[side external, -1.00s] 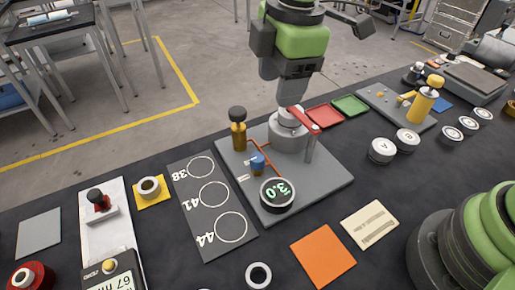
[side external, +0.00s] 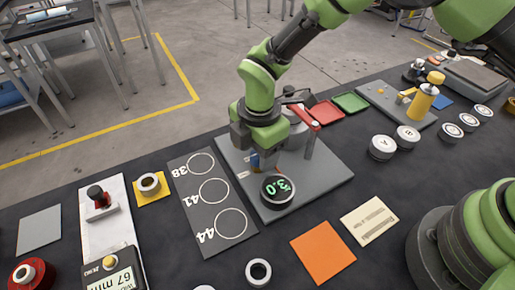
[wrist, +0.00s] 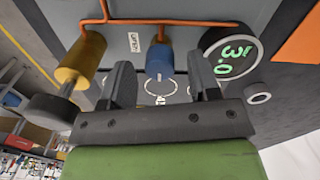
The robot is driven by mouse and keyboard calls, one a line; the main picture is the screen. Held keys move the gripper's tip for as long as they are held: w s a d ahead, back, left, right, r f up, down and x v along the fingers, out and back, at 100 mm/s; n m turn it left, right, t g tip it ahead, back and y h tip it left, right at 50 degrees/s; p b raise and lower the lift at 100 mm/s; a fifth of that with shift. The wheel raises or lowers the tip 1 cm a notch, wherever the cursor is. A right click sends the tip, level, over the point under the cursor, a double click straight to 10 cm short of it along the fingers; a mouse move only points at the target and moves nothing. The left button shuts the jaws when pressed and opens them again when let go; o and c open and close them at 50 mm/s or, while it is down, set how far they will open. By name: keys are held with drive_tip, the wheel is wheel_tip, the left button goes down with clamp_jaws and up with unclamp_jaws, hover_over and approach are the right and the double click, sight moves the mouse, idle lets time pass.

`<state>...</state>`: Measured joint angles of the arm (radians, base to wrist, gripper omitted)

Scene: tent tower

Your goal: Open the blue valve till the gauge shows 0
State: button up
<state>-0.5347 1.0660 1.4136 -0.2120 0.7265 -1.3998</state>
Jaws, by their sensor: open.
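The blue valve (wrist: 159,62) is a small blue cylinder on the grey base plate (side external: 325,180), joined to orange piping. In the side view only a bit of it (side external: 255,163) shows below my gripper. The round black gauge (side external: 277,191) beside it reads 3.0 in green; it also shows in the wrist view (wrist: 231,52). My gripper (wrist: 161,72) is open, with one finger on each side of the blue valve in the wrist view. Gaps show between fingers and valve, and I cannot tell their exact depth.
A brass cylinder with a dark knob (wrist: 80,58) stands left of the fingers in the wrist view. A red lever (side external: 303,116) is on the plate behind. A grey board with circles 38, 41 and 44 (side external: 187,190) lies left of the plate, an orange square (side external: 323,252) in front.

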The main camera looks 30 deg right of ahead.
drive_tip(key=shift+f, duration=0.15)
drive_tip(key=c, duration=0.9)
drive_tip(key=shift+m, duration=0.3)
drive_tip(key=m, duration=0.3)
drive_tip(key=shift+m, duration=0.4)
drive_tip(key=m, duration=0.4)
drive_tip(key=shift+a+m, duration=0.1)
drive_tip(key=shift+m, duration=0.2)
drive_tip(key=m, duration=0.4)
drive_tip(key=shift+w, duration=0.1)
drive_tip(key=m, duration=0.4)
drive_tip(key=shift+m, duration=0.6)
